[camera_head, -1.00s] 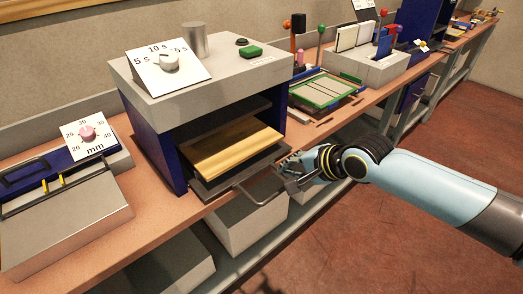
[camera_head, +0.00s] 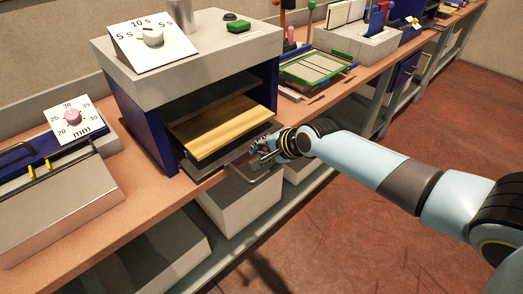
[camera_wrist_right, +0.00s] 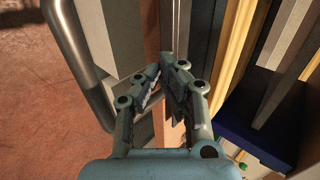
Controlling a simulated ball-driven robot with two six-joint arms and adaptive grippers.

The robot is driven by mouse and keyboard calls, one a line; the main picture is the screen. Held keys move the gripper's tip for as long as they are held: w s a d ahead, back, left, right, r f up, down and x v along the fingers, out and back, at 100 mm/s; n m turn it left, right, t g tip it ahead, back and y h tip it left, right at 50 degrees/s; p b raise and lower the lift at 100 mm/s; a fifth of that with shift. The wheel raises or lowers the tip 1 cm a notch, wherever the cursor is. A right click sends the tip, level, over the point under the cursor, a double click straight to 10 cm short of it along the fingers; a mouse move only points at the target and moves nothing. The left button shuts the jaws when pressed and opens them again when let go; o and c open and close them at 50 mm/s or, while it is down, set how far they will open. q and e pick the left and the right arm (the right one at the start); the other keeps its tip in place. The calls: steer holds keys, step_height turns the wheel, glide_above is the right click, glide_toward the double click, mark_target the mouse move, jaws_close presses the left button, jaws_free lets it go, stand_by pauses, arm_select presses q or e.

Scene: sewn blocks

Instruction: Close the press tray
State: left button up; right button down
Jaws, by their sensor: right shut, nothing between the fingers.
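The press (camera_head: 190,57) is a grey-topped box with dark blue sides, standing on the workbench. Its tray (camera_head: 196,172) is dark and sticks out a little at the front, with a yellow wooden slab (camera_head: 225,128) lying on it. A metal bar handle (camera_head: 238,178) juts from the tray's front edge. My right gripper (camera_head: 262,157) is at the tray's front right, by the handle's right end. In the right wrist view my right gripper (camera_wrist_right: 172,72) is shut and empty, with the handle (camera_wrist_right: 72,40) to its left and the slab (camera_wrist_right: 232,55) to its right. My left gripper is not in view.
A dial panel (camera_head: 153,41) and a green button (camera_head: 238,26) are on the press top. A grey device with a pink knob (camera_head: 72,116) stands at left. A green-framed board (camera_head: 316,68) lies right of the press. White bins (camera_head: 238,205) sit below. The floor at right is clear.

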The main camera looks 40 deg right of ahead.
mark_target(242, 139)
steer(key=w, duration=0.4)
steer(key=w+b, duration=0.1)
steer(key=w, duration=0.1)
steer(key=shift+w+a, duration=0.25)
steer(key=shift+w, duration=0.1)
steer(key=shift+r, duration=0.1)
